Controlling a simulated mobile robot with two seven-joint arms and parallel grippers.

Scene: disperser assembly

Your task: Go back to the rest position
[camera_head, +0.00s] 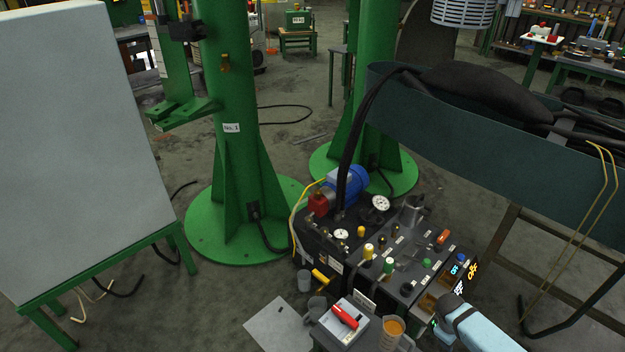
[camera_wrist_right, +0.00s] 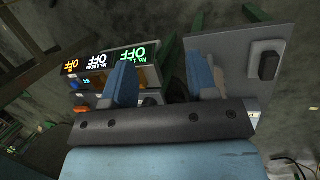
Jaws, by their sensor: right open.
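My right gripper (camera_head: 442,326) is at the right front corner of the black control machine (camera_head: 392,252) in the head view, at the end of my light blue arm. In the right wrist view its two blue fingers (camera_wrist_right: 162,82) stand apart with nothing between them. Beyond them is the machine's panel, where labels reading OFF (camera_wrist_right: 103,60) glow orange, white and green. From these views I cannot tell whether the fingers touch the panel. My left gripper is not in view.
A beaker of orange liquid (camera_head: 391,333) and a white box with a red-handled tool (camera_head: 346,322) stand left of my gripper. Green columns (camera_head: 232,130) rise behind. A large pale block (camera_head: 75,150) is at left, a dark green trough (camera_head: 480,150) at right.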

